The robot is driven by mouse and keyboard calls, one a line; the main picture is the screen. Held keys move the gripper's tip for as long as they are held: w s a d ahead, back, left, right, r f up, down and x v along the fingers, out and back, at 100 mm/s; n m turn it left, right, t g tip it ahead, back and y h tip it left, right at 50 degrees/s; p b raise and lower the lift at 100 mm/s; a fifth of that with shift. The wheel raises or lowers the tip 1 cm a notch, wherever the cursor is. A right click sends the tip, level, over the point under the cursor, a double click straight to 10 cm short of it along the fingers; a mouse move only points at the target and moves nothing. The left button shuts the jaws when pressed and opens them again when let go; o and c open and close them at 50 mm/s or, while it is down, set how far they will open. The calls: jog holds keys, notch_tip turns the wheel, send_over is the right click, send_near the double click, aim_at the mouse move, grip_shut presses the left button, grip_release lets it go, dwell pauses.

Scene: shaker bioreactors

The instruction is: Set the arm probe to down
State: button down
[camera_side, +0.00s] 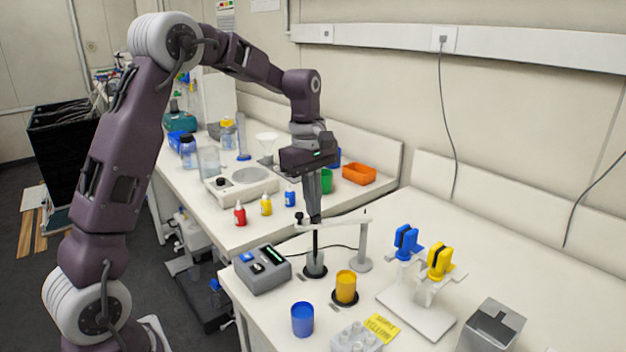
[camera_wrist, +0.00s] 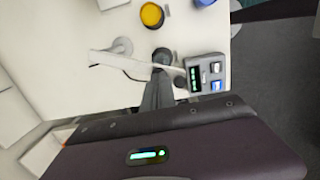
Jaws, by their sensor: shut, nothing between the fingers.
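The probe arm (camera_side: 335,221) is a white bar reaching left from a grey stand (camera_side: 362,245); it shows in the wrist view too (camera_wrist: 122,61). A dark thin probe (camera_side: 314,243) hangs from it, its lower end at a small clear beaker (camera_side: 315,268) on a black disc. I cannot tell how deep it sits in the beaker. My gripper (camera_side: 315,216) points down, shut and empty, with its fingertips at the left part of the arm, over the probe. Whether they touch it is unclear. In the wrist view the fingers (camera_wrist: 157,78) hide the probe.
A grey meter box (camera_side: 262,269) stands left of the beaker. A yellow cup (camera_side: 346,287) and a blue cup (camera_side: 302,319) stand in front. A rack with blue and yellow clips (camera_side: 420,305) is on the right. The bench behind it is clear.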

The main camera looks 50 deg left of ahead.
jog(key=shift+r, duration=0.1)
notch_tip(320, 180, up, 13)
jog(key=s+d+r+m+t, duration=0.1)
jog(key=s+d+r+m, duration=0.25)
jog(key=s, duration=0.25)
jog(key=s+d+f+m+t, duration=0.1)
jog(key=s+d+f+m, duration=0.1)
jog(key=s, duration=0.5)
jog(key=s+d+f+m+t, duration=0.1)
jog(key=s+d+f+m, duration=0.2)
jog(key=s+m, duration=0.3)
jog(key=s+d+f+m+t, duration=0.2)
jog(key=s+f+m, duration=0.2)
jog(key=s+m, duration=0.2)
jog(key=shift+s+d+f+y, duration=0.3)
jog(key=shift+s+f, duration=0.1)
jog(key=shift+s, duration=0.45)
